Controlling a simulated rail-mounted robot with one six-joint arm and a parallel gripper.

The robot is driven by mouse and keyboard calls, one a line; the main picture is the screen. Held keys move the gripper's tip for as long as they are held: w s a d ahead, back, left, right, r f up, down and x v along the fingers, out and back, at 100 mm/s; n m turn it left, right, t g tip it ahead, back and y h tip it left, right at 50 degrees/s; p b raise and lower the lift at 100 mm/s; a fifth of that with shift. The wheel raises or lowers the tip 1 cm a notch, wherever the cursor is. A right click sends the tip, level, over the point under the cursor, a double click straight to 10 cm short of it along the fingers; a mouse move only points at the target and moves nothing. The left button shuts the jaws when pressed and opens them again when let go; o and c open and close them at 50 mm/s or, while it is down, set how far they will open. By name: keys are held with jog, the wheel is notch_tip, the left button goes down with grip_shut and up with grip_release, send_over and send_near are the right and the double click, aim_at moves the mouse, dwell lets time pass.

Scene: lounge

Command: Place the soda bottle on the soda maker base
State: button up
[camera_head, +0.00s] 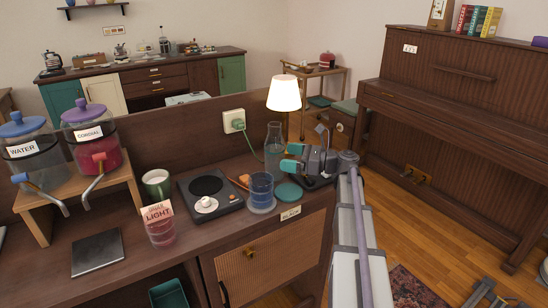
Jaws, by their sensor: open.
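A clear, narrow-necked bottle (274,150), which looks like the soda bottle, stands upright at the back right of the wooden counter. My gripper (291,157) is just right of it, with two teal fingertips apart and nothing visible between them. I cannot tell whether a fingertip touches the bottle. A dark, flat base (318,182) lies at the counter's right end, partly hidden by my gripper and arm. It may be the soda maker base, but I cannot tell for certain.
A lit lamp (284,95) is behind. Drink dispensers (95,140) stand left.

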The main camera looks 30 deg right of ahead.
aim_at(275, 124)
jog(key=x, duration=0.5)
jog(key=shift+w+a+f, duration=0.1)
jog(key=shift+f, duration=0.05)
jog(key=c, duration=1.4)
notch_tip(275, 124, up, 10)
jog(key=p, duration=0.9)
jog(key=shift+p, duration=0.4)
